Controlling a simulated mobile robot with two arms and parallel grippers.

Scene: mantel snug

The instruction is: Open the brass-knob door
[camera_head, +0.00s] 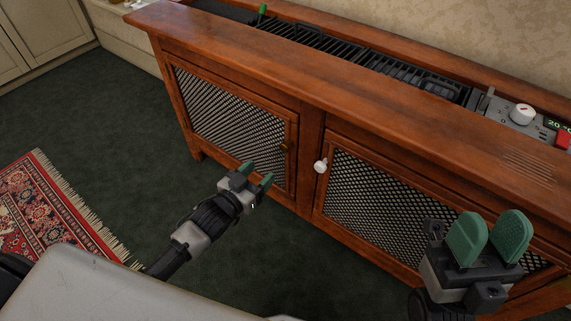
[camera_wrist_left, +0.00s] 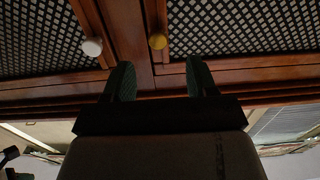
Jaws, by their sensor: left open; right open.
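The wooden cabinet (camera_head: 312,128) has two lattice-front doors, both closed. The left door (camera_head: 228,118) carries the small brass knob (camera_head: 284,147) near its right edge; the knob looks dark in the head view. In the left wrist view, the brass knob (camera_wrist_left: 158,41) shows as yellow, beyond the gap between my fingers. The right door (camera_head: 385,190) has a white knob (camera_head: 320,166), also seen in the left wrist view (camera_wrist_left: 92,46). My left gripper (camera_head: 257,173) is open and empty, in front of the left door and short of the brass knob. My right gripper (camera_head: 490,232) is open and empty before the right door.
The cabinet top holds a black slatted grille (camera_head: 360,64) and a grey panel with a white dial (camera_head: 522,114). A red patterned rug (camera_head: 45,215) lies at the left. The dark green carpet (camera_head: 110,120) before the left door is clear.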

